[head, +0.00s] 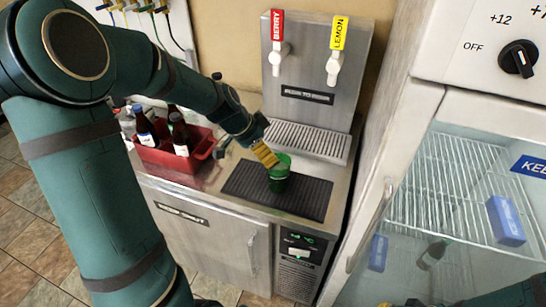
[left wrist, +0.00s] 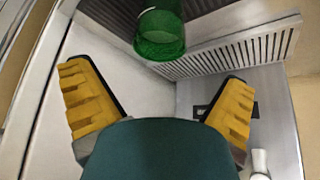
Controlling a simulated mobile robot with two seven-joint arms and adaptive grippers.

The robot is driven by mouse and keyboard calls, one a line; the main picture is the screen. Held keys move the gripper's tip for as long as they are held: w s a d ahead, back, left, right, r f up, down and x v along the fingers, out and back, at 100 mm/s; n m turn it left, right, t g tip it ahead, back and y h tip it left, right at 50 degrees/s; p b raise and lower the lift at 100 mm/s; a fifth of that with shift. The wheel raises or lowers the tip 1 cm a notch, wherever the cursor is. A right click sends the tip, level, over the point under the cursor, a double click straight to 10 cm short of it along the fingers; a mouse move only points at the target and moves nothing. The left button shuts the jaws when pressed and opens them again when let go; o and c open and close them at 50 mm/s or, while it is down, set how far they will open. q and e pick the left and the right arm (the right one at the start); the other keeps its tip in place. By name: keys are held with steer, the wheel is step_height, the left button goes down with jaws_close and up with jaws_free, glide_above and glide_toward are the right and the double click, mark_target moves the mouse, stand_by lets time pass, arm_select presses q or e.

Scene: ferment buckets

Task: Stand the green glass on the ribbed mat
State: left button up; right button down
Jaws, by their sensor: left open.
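The green glass (head: 279,176) is see-through and stands upright on the dark ribbed mat (head: 313,196), near the mat's middle. In the left wrist view the glass (left wrist: 160,36) is at the top centre, beyond the fingertips. My left gripper (head: 265,154), with yellow finger pads, is beside the glass's upper left side in the head view. In the left wrist view my left gripper (left wrist: 155,95) has its fingers spread wide with nothing between them. Part of my right gripper (head: 400,304) seems to show at the bottom edge; its jaws are cut off.
A red crate (head: 172,157) of bottles stands left of the mat. An open-shelved fridge (head: 440,190) is at the right. The mat's right part is clear.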

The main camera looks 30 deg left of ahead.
arm_select(q)
steer(key=shift+v, duration=1.6)
